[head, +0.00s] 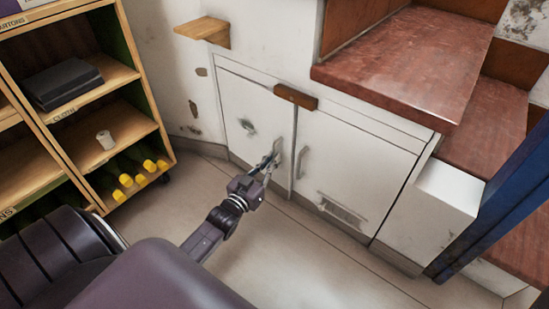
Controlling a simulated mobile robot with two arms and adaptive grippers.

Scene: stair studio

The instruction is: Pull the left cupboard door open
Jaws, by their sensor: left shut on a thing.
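The left cupboard door (243,108) is a white, scuffed panel under the stairs. It looks closed, in line with the right cupboard door (351,172) beside it. My left gripper (272,160) is shut on the left door's handle (277,150), near the door's right edge. The gripper partly hides the handle. The right door has its own upright handle (302,162) and a vent grille low down. My right gripper is not in view.
A wooden shelf unit (152,88) with black boxes, a roll and yellow-capped bottles stands at left. Reddish stair treads (402,62) rise above the cupboard. A blue post (497,205) stands at right. The floor (300,255) before the doors is clear apart from my arm.

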